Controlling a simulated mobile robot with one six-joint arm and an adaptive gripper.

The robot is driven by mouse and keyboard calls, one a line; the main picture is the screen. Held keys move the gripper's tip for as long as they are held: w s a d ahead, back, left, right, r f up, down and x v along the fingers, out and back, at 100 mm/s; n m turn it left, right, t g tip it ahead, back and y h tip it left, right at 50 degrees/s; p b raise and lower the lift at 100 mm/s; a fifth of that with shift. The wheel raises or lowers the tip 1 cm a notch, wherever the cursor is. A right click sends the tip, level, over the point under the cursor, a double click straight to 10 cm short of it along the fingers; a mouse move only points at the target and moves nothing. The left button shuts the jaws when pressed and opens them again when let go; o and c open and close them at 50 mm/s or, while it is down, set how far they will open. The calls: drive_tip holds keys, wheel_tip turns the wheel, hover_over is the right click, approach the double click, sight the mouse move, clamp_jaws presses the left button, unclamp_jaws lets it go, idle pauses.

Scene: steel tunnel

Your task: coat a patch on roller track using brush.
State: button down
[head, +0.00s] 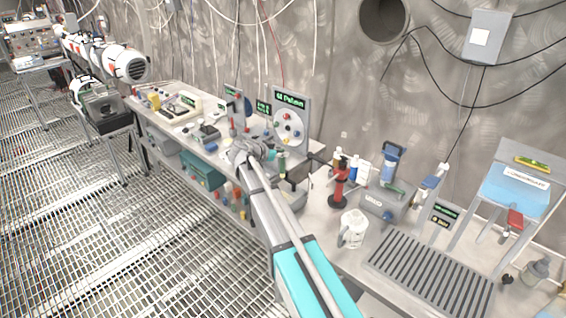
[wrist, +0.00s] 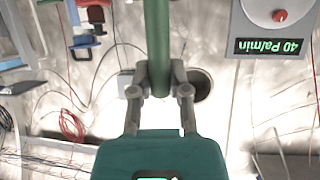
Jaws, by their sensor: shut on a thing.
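My gripper (wrist: 159,80) is shut on a green rod-like handle (wrist: 157,35), which looks like the brush handle; its far end runs out of the wrist view, so no bristles show there. In the head view my gripper (head: 268,152) is over the right part of the long workbench, and a small green piece (head: 281,160) shows beside it. A grey slatted bed (head: 430,278), which looks like the roller track, lies on the nearer bench at the lower right, well apart from my gripper. I cannot make out a patch on it.
A white mug (head: 353,229), a red stand (head: 341,186) and a grey box (head: 386,205) stand behind and left of the slatted bed. A panel with a dial (head: 291,120) rises behind my gripper. A blue tank on a frame (head: 517,190) stands at the right.

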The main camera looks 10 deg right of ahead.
drive_tip(key=s, duration=0.2)
drive_tip(key=s+f+b, duration=0.1)
drive_tip(key=s, duration=0.1)
idle(0.3)
